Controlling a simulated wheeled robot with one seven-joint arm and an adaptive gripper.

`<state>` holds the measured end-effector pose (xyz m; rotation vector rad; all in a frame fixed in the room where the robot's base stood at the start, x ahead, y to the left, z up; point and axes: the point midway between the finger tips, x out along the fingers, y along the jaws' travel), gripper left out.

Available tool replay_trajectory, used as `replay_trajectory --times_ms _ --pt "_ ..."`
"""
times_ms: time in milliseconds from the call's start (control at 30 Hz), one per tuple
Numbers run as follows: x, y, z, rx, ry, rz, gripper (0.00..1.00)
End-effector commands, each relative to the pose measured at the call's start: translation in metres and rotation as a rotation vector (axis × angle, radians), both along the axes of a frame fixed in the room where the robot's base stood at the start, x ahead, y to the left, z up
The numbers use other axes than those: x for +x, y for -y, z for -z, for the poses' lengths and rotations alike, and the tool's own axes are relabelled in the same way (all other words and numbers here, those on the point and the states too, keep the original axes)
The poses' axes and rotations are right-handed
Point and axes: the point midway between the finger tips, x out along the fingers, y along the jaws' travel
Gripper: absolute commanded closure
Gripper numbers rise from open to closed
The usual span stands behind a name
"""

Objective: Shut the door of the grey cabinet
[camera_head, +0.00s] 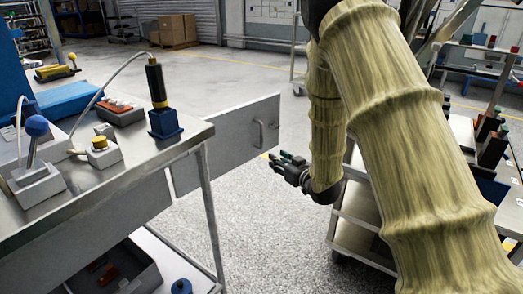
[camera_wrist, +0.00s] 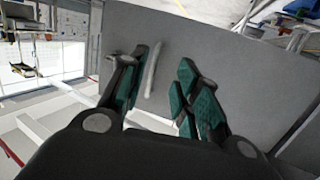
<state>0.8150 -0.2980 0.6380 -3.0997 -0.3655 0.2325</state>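The grey door (camera_head: 220,148) is a flat panel that stands open, reaching out to the right past the leg of the workbench. Its bar handle (camera_head: 258,133) is near its free right edge. In the wrist view the door (camera_wrist: 225,65) fills much of the picture, and the handle (camera_wrist: 151,72) shows in the gap between my fingers. The grey cabinet body (camera_head: 95,232) is under the bench top, partly hidden. My gripper (camera_head: 279,161) is open and empty, just right of and below the handle, with its fingers pointing left. I cannot tell whether it touches the door.
The workbench (camera_head: 178,142) at the left carries a black-handled tool on a blue base (camera_head: 160,105), a blue-knobbed lever (camera_head: 36,150) and other devices. A grey cart (camera_head: 355,205) with shelves stands close on the right. Bare floor (camera_head: 265,230) lies between bench and cart.

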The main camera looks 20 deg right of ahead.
Motion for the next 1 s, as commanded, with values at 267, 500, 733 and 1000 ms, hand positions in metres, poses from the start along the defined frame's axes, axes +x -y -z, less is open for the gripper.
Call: replay_trajectory --times_ms 267,500,733,1000 --pt "0.021 0.004 -0.033 0.006 0.137 -0.050 0.68" --pt "0.034 0.000 -0.039 0.007 0.152 -0.059 0.68" --pt "0.068 -0.010 -0.037 0.007 0.151 -0.058 0.68" --pt "0.106 -0.022 -0.038 0.007 0.151 -0.058 0.68"
